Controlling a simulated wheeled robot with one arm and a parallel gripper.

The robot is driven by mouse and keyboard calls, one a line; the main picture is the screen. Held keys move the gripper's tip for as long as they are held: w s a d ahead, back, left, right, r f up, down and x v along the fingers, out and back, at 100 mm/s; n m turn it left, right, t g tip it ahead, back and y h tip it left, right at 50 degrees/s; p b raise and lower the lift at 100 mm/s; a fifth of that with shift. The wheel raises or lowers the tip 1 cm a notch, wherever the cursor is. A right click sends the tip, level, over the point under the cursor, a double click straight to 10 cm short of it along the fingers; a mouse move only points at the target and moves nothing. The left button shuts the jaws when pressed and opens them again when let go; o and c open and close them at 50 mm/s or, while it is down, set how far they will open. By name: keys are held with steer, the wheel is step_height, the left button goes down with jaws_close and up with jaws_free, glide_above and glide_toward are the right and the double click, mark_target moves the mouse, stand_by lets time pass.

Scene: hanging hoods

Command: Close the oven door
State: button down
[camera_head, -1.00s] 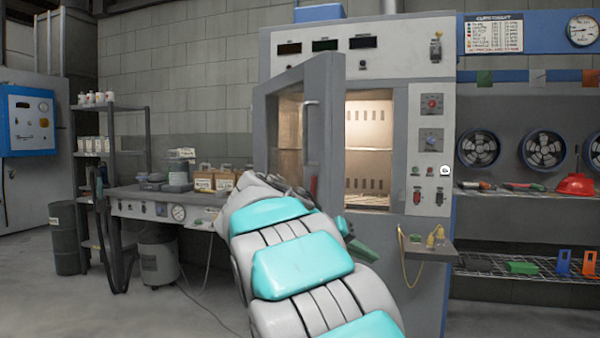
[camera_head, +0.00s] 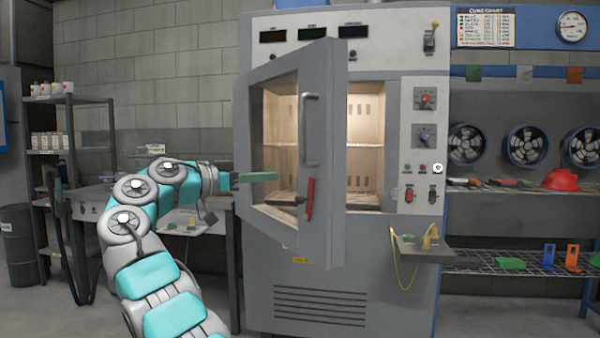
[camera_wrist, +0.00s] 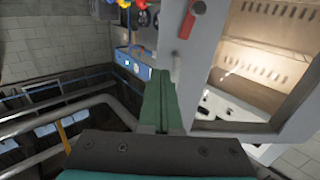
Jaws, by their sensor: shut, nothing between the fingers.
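The oven (camera_head: 308,298) is a tall grey cabinet with a lit chamber (camera_head: 365,140). Its grey door (camera_head: 318,229) stands ajar, swung out toward me, with a window, a vertical grey handle (camera_head: 310,130) and a red lever (camera_head: 310,198). My gripper (camera_head: 277,176), with green fingers, is shut and empty. In the head view its tip overlaps the door's window area on the left side. In the wrist view the shut fingers (camera_wrist: 164,95) point toward the door (camera_wrist: 225,128), beside its frame; I cannot tell whether they touch it.
A small shelf (camera_head: 425,252) with a yellow cable juts out at the oven's lower right. A workbench (camera_head: 185,222) and a shelving rack (camera_head: 70,99) stand to the left. Wire shelves (camera_head: 520,262) with fans above stand at the right.

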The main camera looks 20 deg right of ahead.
mark_target(326, 171)
steer(key=d, duration=0.4)
steer(key=w+d, duration=0.1)
steer(key=d, duration=0.4)
steer(key=w+d, duration=0.1)
steer(key=d, duration=0.3)
steer(key=shift+d+b, duration=0.3)
steer(key=shift+d, duration=0.1)
